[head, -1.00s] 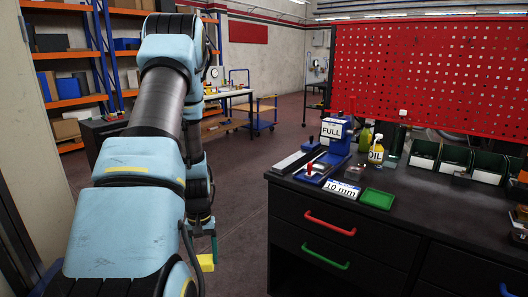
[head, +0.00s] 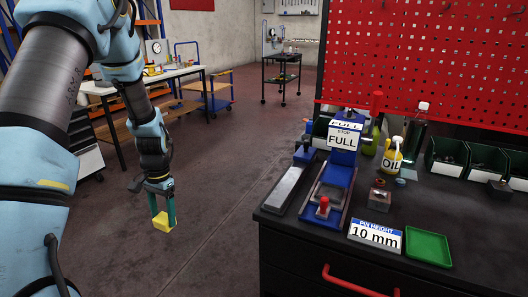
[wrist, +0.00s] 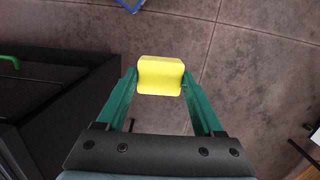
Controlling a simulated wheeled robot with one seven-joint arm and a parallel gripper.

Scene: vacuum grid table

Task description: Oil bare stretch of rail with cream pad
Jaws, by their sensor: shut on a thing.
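My gripper (head: 161,213) is shut on a yellow foam-like pad (head: 162,225), held out over open floor left of the bench. In the wrist view the pad (wrist: 160,72) sits between my two green fingers, clear of any surface. On the black bench, a long grey metal bar (head: 287,190) lies at the left end. Beside it is a blue fixture (head: 340,176) with a pale metal track, a red-knobbed part (head: 323,208) and a sign reading FULL. I cannot tell which stretch of rail is bare. A yellow bottle marked OIL (head: 391,158) stands behind.
A "PIN HEIGHT 10 mm" sign (head: 375,236) and an empty green tray (head: 428,247) are near the bench front. A small brown-and-grey block (head: 379,198) stands between fixture and tray. Dark green bins (head: 446,160) and a red pegboard (head: 430,60) are behind.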

